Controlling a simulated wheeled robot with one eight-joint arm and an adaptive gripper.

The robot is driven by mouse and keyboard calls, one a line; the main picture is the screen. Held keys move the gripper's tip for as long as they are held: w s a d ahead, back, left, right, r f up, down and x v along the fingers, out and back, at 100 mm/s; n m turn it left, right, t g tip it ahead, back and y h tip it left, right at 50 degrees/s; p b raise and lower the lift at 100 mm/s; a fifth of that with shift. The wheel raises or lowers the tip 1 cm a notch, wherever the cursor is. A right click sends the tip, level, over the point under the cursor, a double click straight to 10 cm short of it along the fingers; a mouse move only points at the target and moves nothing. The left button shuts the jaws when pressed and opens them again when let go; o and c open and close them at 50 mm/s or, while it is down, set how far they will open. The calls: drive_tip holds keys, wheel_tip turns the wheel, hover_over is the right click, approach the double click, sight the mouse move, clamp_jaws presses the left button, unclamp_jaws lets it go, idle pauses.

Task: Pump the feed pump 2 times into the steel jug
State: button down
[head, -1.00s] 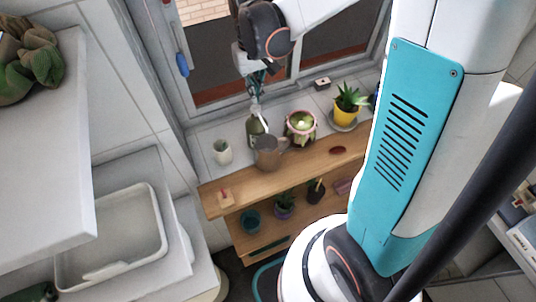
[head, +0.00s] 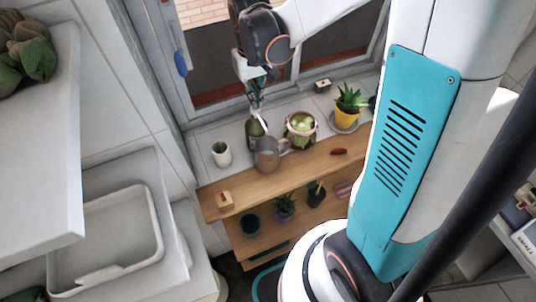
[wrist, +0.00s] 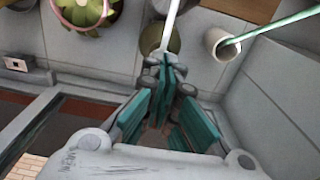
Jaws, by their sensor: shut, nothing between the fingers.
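The feed pump (head: 256,128) is a dark green bottle with a white pump top, standing upright on the tiled ledge below the window. In the wrist view its white spout (wrist: 172,22) runs away from my fingers, over the olive bottle body (wrist: 153,38). The steel jug (head: 267,156) is grey-brown and stands just in front of the bottle, its handle to the right. My gripper (head: 257,92) is shut and empty, pointing down above the pump top. My fingers (wrist: 166,78) hide part of the pump top, so I cannot tell whether they touch it.
A white cup (head: 221,154) stands left of the jug. A pink-rimmed plant pot (head: 301,130) is close on the right, with a yellow aloe pot (head: 347,115) farther right. A wooden shelf (head: 310,165) runs in front. The window frame (head: 215,108) is behind.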

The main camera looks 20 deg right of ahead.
drive_tip(key=shift+f, duration=0.1)
idle(0.6)
drive_tip(key=shift+f+b, duration=1.75)
drive_tip(key=shift+f, duration=0.1)
drive_tip(key=shift+r, duration=0.2)
drive_tip(key=shift+r+p, duration=1.2)
drive_tip(key=shift+r, duration=0.6)
drive_tip(key=shift+f, duration=0.3)
